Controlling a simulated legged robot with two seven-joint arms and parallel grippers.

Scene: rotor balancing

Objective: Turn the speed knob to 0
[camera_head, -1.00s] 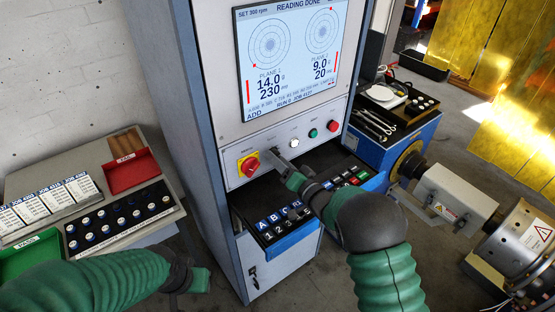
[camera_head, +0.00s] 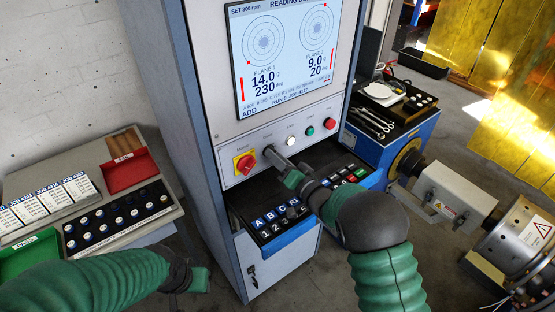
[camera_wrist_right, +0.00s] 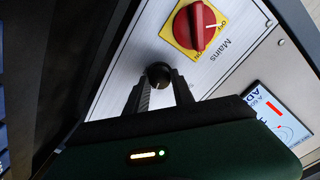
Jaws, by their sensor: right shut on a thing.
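The speed knob (camera_wrist_right: 158,73) is a small round black knob on the pale front panel, with a light pointer mark, seen in the right wrist view. My right gripper (camera_wrist_right: 158,92) is shut on it, one finger on each side. In the head view my right gripper (camera_head: 270,151) reaches the panel just right of the red mains switch and hides most of the knob. The scale around the knob is too small to read. My left gripper (camera_head: 196,280) is low at the left, away from the panel; its jaws cannot be made out.
The red mains switch on a yellow plate (camera_head: 244,164) is close left of the knob. White (camera_head: 290,141), green (camera_head: 310,131) and red (camera_head: 330,124) buttons are to the right. A keyboard shelf (camera_head: 285,228) juts out below my right gripper. The screen (camera_head: 285,55) is above.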

